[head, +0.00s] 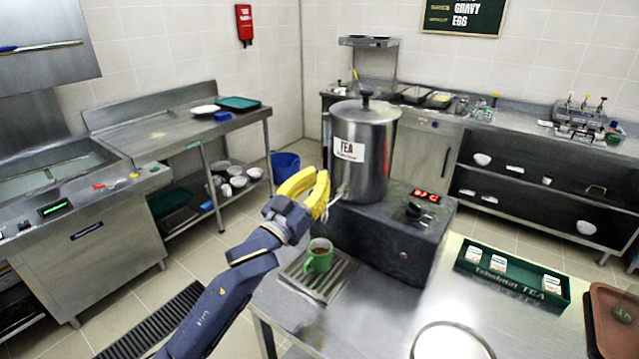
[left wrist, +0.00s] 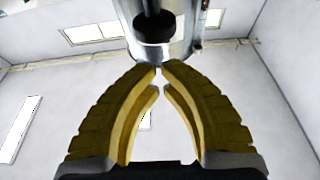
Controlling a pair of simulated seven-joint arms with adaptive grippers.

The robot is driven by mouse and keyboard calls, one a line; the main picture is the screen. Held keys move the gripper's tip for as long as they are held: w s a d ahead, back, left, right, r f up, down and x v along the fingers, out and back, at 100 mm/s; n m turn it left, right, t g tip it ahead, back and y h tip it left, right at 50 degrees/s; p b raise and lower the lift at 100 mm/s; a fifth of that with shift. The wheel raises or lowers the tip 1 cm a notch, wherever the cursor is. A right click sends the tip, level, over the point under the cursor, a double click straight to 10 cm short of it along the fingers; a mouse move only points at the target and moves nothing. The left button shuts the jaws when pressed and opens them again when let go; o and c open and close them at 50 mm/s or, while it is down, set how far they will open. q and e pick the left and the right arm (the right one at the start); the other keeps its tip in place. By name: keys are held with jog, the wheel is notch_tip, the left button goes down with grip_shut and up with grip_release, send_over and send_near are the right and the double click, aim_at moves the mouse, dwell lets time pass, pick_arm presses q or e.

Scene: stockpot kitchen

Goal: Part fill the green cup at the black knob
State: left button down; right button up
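The green cup (head: 319,262) stands upright on the slatted drip tray (head: 291,277), with brown liquid inside. Behind it is the steel urn (head: 377,160) marked TEA. My left gripper (head: 327,183), with yellow fingers, is in front of the urn's lower side, above the cup. In the left wrist view, my left gripper's fingertips (left wrist: 159,66) nearly meet, and nothing clearly shows held between them. A black knob (left wrist: 154,28) on a dark stem is just beyond the tips, against the urn. In the head view the tap is mostly hidden by the fingers. My right gripper is out of view.
The urn stands on a dark box (head: 385,240) with a red display. A green tea box (head: 512,276) and a brown tray (head: 612,322) are to the right. A round rim (head: 452,324) shows at the front edge. The counter between is mostly clear.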

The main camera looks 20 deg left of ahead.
pick_arm(q)
jog(key=v, duration=0.9)
jog(key=shift+r, duration=0.1)
dwell(0.4)
